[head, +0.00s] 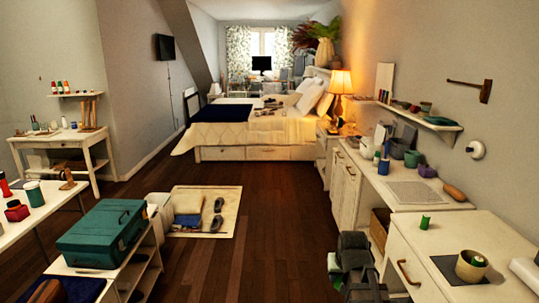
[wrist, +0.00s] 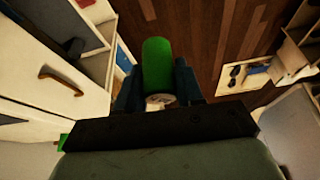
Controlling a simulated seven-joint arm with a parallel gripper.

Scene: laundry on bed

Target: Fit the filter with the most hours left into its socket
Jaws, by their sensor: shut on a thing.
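My gripper (wrist: 158,92) is shut on a green cylinder (wrist: 158,62), which shows between its two dark fingers in the wrist view. The cylinder has a pale end near the palm. In the head view my gripper is at the lower right, beside the front of the white cabinet, and mostly hidden by my arm. Another green cylinder (head: 425,222) stands on the cabinet top (head: 452,237). A tan round cup (head: 471,265) sits on a dark mat (head: 441,268) there, with green showing at its rim. I cannot read any hours, and I cannot make out a socket for certain.
A teal case (head: 100,232) lies on a white shelf unit at the left. A pale mat (head: 205,232) with slippers and folded cloth lies on the floor. A drawer handle (wrist: 60,80) juts from the cabinet front.

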